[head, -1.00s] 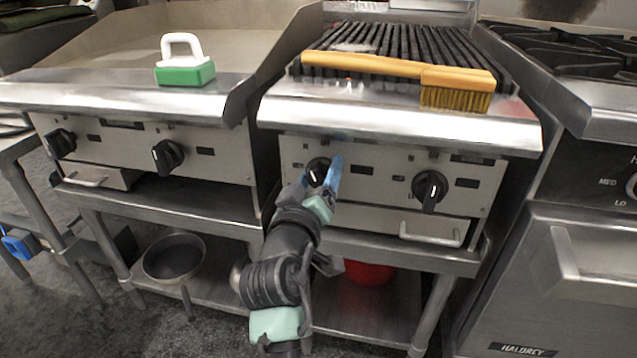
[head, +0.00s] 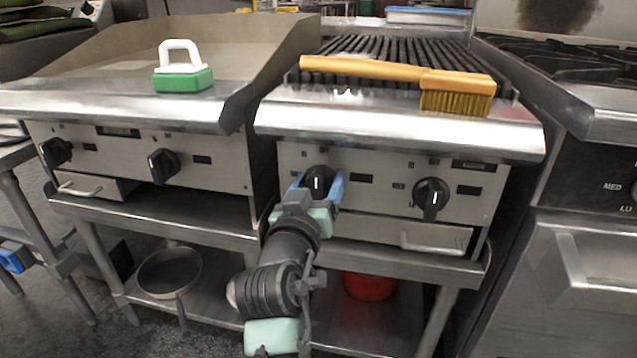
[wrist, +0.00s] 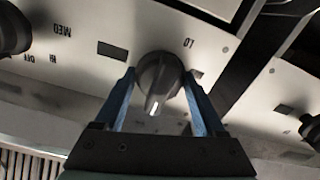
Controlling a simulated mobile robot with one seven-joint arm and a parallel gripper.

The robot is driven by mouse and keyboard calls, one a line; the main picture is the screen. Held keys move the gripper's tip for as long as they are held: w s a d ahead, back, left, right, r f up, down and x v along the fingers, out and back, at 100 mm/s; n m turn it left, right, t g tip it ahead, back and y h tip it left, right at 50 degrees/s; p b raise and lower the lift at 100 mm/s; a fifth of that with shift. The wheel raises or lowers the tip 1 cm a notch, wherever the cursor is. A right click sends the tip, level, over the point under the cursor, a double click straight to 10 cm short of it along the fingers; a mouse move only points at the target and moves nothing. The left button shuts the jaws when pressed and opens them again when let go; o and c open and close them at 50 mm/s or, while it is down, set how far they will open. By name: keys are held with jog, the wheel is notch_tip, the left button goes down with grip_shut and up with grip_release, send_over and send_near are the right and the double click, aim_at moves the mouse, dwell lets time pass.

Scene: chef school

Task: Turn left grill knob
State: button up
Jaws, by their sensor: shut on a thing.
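The left grill knob (head: 319,176) is a round black knob with a white mark, on the steel front panel below the grill. In the wrist view the same knob (wrist: 157,72) sits between the two blue fingers. My gripper (head: 317,184) reaches up to it from below, with one finger on each side, and is shut on it. The gripper also shows in the wrist view (wrist: 159,82). The white mark looks about upright in the head view. The right grill knob (head: 431,197) is black, on the same panel, and nothing touches it.
A wooden-handled brush (head: 400,70) lies across the grill's front (head: 400,118). A green scrubber with a white handle (head: 183,78) sits on the griddle at left. A drawer handle (head: 436,243) juts out below the right knob. A red bowl (head: 369,286) is on the lower shelf.

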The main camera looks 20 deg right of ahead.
jog(key=shift+f, duration=0.15)
jog(key=o, duration=1.1)
jog(key=shift+c, duration=0.2)
jog(key=shift+s+a, duration=0.1)
jog(key=shift+s, duration=0.05)
jog(key=p+v, duration=0.3)
jog(key=v, duration=0.9)
jog(key=shift+s+a, duration=0.2)
jog(key=shift+s, duration=0.05)
